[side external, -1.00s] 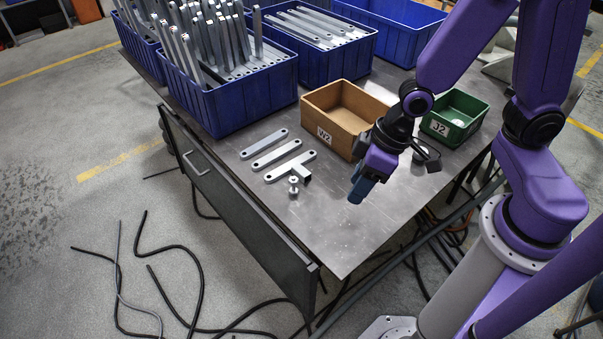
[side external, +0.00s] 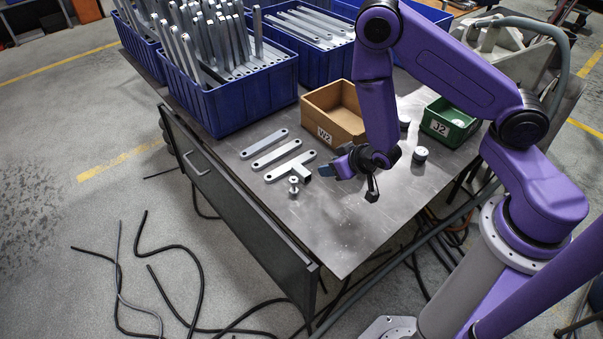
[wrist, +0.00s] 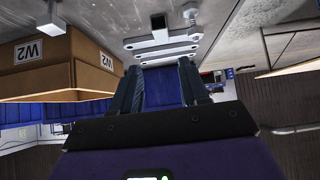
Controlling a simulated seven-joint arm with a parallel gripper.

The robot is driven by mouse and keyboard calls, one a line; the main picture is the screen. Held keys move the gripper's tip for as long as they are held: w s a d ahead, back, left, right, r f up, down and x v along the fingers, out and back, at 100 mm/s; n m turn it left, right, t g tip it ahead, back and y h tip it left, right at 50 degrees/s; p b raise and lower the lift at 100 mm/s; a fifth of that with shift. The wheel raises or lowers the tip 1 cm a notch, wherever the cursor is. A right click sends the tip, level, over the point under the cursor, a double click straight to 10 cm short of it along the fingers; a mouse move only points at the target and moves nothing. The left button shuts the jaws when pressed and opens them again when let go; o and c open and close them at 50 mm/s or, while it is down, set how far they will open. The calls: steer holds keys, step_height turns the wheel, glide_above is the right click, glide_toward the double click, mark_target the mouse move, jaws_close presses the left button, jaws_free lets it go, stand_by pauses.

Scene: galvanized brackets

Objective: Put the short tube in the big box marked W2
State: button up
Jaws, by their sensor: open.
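A short square grey tube (side external: 302,172) with a dark open end lies against the nearest of several flat grey bars on the metal table. It also shows at the top of the wrist view (wrist: 159,24). The big box marked W2 (side external: 326,104) is brown, open-topped and stands behind my gripper. Its labelled walls fill the left of the wrist view (wrist: 50,75). My gripper (side external: 328,172) is open and empty, just right of the tube and apart from it in the wrist view. Its two dark fingers (wrist: 162,84) point towards the bars.
A small bolt-like part (side external: 293,187) stands close beside the tube. Blue bins (side external: 239,108) of bars line the back. The table's front corner is clear.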

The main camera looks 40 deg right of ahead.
glide_toward(303, 171)
steer(key=x, duration=0.4)
steer(key=shift+s+f, duration=0.1)
steer(key=shift+f, duration=0.1)
steer(key=shift+x, duration=2.7)
steer(key=shift+r, duration=0.2)
jaws_close()
